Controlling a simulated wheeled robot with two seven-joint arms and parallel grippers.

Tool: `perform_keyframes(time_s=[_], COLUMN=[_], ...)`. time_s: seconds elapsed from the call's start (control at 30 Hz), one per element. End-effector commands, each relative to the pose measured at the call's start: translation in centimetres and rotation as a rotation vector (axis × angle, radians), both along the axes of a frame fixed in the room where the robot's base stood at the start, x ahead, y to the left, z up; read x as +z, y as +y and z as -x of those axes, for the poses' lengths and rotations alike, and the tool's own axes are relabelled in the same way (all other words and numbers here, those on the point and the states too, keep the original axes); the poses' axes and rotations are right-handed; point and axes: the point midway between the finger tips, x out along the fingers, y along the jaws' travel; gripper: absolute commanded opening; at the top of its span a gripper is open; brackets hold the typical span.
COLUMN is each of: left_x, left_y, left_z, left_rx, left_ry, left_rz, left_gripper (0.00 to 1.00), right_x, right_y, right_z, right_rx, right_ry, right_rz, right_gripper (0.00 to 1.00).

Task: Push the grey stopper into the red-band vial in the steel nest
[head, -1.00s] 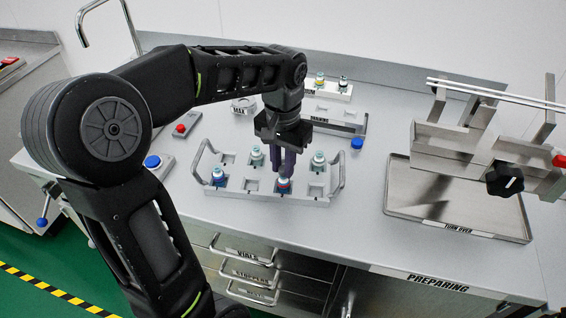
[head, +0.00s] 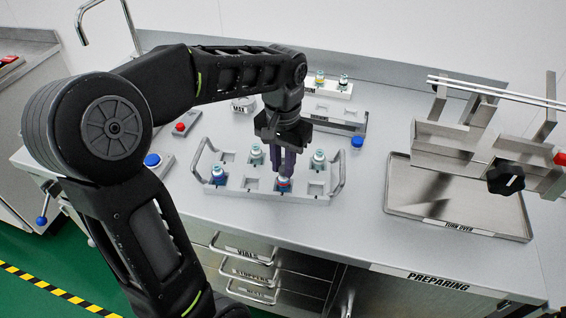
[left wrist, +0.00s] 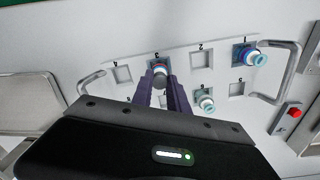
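The steel nest (head: 235,189) is a pale metal rack with square sockets and two side handles on the bench. The grey stopper (left wrist: 160,69) appears at the vial's mouth, between the fingertips. My left gripper (head: 284,176) points down over this vial, its purple fingers close together. In the left wrist view its fingertips (left wrist: 161,80) look closed on the stopper. How deep the stopper sits is hidden. My right gripper is not in view.
Other vials stand in the nest: a blue-banded one (head: 217,175) at front left and two behind, (head: 256,154) and (head: 319,159). A draining rack (head: 340,118) lies behind. A steel tray (head: 440,215) and stand (head: 455,140) are at right. Clear bench lies between nest and tray.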

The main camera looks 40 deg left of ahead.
Motion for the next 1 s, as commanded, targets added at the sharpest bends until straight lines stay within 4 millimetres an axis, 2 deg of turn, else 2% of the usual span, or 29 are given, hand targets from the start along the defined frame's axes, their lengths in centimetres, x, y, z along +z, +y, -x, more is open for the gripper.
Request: perform_keyframes(time_s=[0.03, 0.3, 0.67, 0.77, 1.0], left_x=[0.0, 0.0, 0.4, 1.4, 5.3], left_y=[0.0, 0.0, 0.0, 0.0, 0.0], left_z=[0.0, 0.0, -0.1, -0.1, -0.1], left_rx=[0.000, 0.000, 0.000, 0.000, 0.000], left_ry=[0.000, -0.001, -0.002, -0.003, -0.005], left_rz=[0.000, 0.000, 0.000, 0.000, 0.001], left_gripper=[0.22, 0.44, 0.45, 0.45, 0.45], right_x=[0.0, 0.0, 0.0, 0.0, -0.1], right_y=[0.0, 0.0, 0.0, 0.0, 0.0], right_z=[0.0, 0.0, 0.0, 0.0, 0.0], right_rx=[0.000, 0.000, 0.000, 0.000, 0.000], right_ry=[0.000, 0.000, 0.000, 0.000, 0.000], right_rz=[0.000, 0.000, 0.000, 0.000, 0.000], right_gripper=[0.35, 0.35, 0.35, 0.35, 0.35])
